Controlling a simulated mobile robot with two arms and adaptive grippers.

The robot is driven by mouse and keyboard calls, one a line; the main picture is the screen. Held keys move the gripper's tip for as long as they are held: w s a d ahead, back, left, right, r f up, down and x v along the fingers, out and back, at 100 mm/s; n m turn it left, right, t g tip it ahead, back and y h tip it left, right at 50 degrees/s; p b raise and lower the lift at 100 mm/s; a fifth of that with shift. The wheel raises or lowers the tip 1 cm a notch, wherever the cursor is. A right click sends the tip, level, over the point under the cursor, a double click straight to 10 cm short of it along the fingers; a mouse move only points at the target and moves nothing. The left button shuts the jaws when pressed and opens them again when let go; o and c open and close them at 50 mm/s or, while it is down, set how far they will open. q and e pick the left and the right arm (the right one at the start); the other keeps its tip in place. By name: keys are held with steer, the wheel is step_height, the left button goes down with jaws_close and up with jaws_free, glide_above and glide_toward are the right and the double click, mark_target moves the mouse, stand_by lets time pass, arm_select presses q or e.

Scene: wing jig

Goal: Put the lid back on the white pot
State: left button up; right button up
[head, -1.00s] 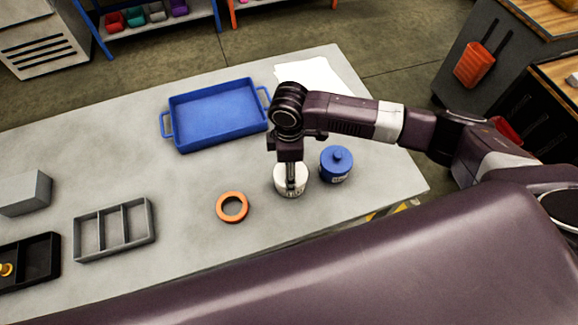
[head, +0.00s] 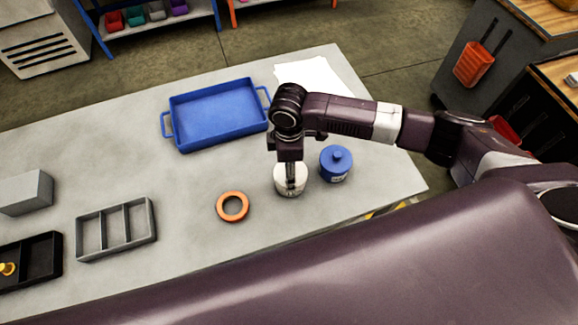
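The white pot (head: 301,184) stands near the table's front right edge, directly beneath my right gripper. My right gripper (head: 291,186) points down with its fingers at the top of the pot. The fingers look narrow from here, but I cannot tell whether they are closed on a lid knob. The gripper covers much of the pot's top, so a lid there cannot be made out clearly. My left gripper is not in view.
A blue lidded pot (head: 336,165) stands close to the right of the white pot. An orange ring (head: 233,207) lies to the left. A blue tray (head: 188,146), a grey divided tray (head: 118,251), a black tray (head: 59,262) and a grey block (head: 28,190) are on the table (head: 185,185).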

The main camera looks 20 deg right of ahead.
stand_by(0.3)
steer(key=o, duration=1)
steer(key=o, duration=0.4)
steer(key=shift+r, duration=0.1)
steer(key=shift+r+p, duration=3.45)
steer(key=shift+p, duration=0.55)
jaws_close()
